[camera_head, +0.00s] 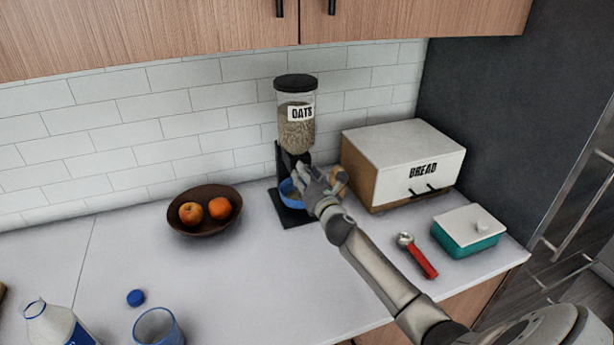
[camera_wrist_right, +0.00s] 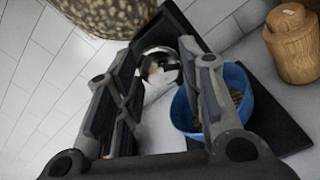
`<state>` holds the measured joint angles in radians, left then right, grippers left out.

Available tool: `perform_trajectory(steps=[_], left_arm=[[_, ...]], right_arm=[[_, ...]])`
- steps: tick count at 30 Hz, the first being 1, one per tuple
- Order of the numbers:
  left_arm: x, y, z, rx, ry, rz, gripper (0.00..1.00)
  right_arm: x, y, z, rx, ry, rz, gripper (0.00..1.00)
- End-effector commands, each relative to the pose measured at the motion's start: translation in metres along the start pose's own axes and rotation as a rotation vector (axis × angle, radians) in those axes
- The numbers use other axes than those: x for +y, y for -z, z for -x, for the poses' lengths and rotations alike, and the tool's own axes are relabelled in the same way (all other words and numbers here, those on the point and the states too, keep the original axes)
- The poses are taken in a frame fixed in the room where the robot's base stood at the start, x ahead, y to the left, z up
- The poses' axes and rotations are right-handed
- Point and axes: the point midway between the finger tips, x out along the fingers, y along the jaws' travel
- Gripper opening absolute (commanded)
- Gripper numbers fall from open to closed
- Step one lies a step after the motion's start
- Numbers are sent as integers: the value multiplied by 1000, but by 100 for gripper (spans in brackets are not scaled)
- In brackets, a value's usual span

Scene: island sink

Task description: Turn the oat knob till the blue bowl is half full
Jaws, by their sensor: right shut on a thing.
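The oat dispenser (camera_head: 297,130) stands against the tiled wall, with a black lid, a clear hopper labelled OATS and a black stand. Its hopper also shows at the top of the right wrist view (camera_wrist_right: 100,15). The round silvery oat knob (camera_wrist_right: 160,68) is between the fingers of my right gripper (camera_wrist_right: 158,85), which is shut on it. In the head view my right gripper (camera_head: 318,188) covers the knob. The blue bowl (camera_head: 287,189) sits on the dispenser's base below the spout. In the right wrist view the bowl (camera_wrist_right: 248,108) has some oats inside; their level is partly hidden.
A small wooden jar (camera_wrist_right: 292,45) stands right of the bowl, near the bread box (camera_head: 400,160). A fruit bowl (camera_head: 205,226) is left. A red-handled scoop (camera_head: 420,260) and teal butter dish (camera_head: 468,236) lie right. A glass (camera_head: 158,328) and bottle (camera_head: 50,325) stand front left.

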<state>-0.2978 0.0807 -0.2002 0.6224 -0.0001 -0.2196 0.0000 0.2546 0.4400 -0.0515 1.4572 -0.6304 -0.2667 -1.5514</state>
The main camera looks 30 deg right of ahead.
Motion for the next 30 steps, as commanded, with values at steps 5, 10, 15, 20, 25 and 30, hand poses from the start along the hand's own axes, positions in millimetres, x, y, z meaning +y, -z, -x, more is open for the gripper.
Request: perform_trajectory(steps=[5, 10, 15, 20, 25, 30], left_arm=[[0, -2, -1, -3, 0, 0, 40], [0, -3, -2, -4, -1, 0, 40], [1, -4, -4, -5, -1, 0, 40], [1, -4, -5, -6, -1, 0, 40], [1, -4, -6, -6, -1, 0, 40], [1, -4, -6, -6, -1, 0, 40]], right_arm=[[0, 0, 0, 0, 0, -54, 12], [0, 0, 0, 0, 0, -161, 12], [0, 0, 0, 0, 1, -310, 12], [0, 1, 0, 0, 1, -463, 12], [0, 0, 0, 0, 1, -623, 12], [0, 0, 0, 0, 2, -768, 12]])
